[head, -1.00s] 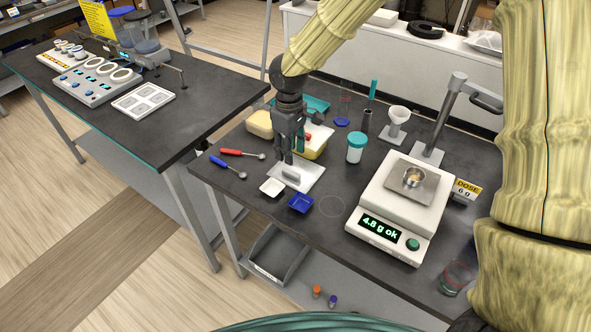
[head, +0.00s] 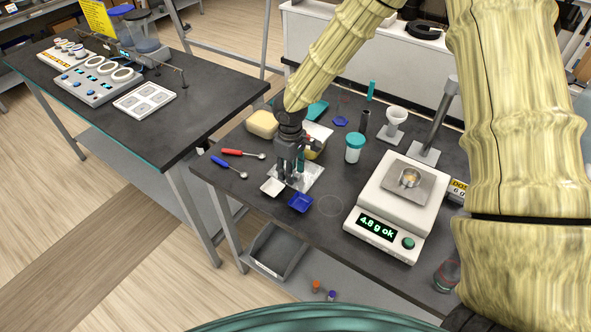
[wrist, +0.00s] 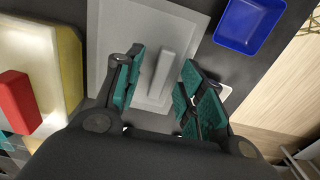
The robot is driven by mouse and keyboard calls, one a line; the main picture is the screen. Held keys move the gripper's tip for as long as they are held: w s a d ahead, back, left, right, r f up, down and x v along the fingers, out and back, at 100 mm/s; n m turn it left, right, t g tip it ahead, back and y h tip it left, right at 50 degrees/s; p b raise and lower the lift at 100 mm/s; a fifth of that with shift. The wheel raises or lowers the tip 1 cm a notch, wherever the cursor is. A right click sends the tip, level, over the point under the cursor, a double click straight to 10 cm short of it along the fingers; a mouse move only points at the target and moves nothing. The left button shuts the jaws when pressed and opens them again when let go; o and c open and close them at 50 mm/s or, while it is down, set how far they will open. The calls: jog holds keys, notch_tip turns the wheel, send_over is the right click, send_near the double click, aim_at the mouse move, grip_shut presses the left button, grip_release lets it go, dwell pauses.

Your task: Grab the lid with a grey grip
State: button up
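The lid (wrist: 180,27) is a flat, light grey-white square plate with a raised grey bar grip (wrist: 161,75) on top. In the wrist view the grip stands between the two teal-padded fingers of my gripper (wrist: 155,92), with a gap on each side. My gripper is open. In the head view my gripper (head: 290,180) is low over the lid (head: 312,178) and hides the grip and much of the plate. Whether the lid rests directly on the table cannot be seen.
A yellow tub with a red-gripped lid (wrist: 18,100) is close on the left in the wrist view. A blue dish (head: 301,203) and a white dish (head: 272,187) are near the lid. A scale (head: 388,222) and a teal-capped jar (head: 354,148) stand to the right.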

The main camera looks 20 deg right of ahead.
jog(key=shift+f, duration=0.2)
grip_shut()
jog(key=shift+r, duration=0.15)
